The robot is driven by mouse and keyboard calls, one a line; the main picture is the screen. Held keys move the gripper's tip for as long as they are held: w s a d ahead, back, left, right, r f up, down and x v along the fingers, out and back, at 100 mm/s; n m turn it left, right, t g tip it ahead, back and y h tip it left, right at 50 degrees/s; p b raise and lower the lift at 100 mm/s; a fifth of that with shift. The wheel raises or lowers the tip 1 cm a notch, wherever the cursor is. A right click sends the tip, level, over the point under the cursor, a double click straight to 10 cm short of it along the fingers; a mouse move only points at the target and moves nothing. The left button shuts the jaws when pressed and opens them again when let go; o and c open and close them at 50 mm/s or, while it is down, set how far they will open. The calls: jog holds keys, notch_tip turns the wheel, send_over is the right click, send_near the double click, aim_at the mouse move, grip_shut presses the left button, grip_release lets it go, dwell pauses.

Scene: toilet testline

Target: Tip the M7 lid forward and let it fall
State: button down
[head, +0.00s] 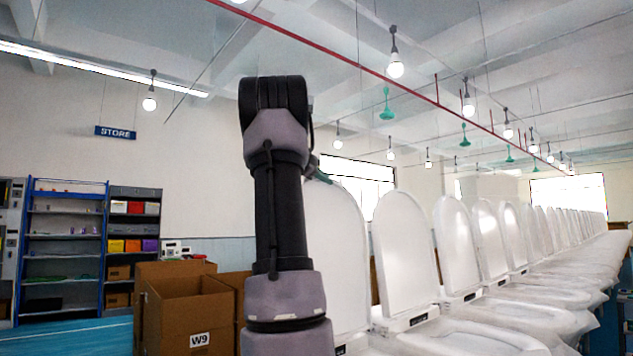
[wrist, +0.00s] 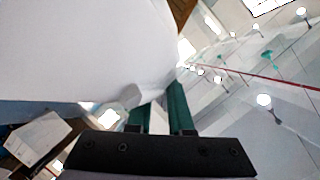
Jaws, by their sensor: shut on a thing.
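The nearest raised white toilet lid (head: 335,235) stands upright in the head view, partly hidden behind my arm. I take it to be the M7 lid, but no such label is readable. My gripper (head: 322,177) is at its upper left edge, mostly hidden by my own arm. In the wrist view the lid (wrist: 85,50) fills the upper left as a broad white surface. Its edge runs down to the green fingers of my gripper (wrist: 158,105), which are shut on that edge. The far side of the lid is hidden.
A row of similar raised lids (head: 405,245) recedes to the right along the bench, with white seats (head: 470,340) in front. Cardboard boxes (head: 185,310) stand left of my arm. Shelves (head: 65,240) stand at the far left. Lamps hang overhead.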

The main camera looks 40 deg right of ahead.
jog(key=s+a+f+m, duration=0.1)
jog(key=s+a+f, duration=0.1)
jog(key=s, duration=1.3)
jog(key=shift+s+f, duration=0.25)
jog(key=shift+f, duration=0.4)
jog(key=c, duration=0.8)
grip_release()
jog(key=shift+w+d, duration=0.1)
jog(key=shift+c, duration=0.2)
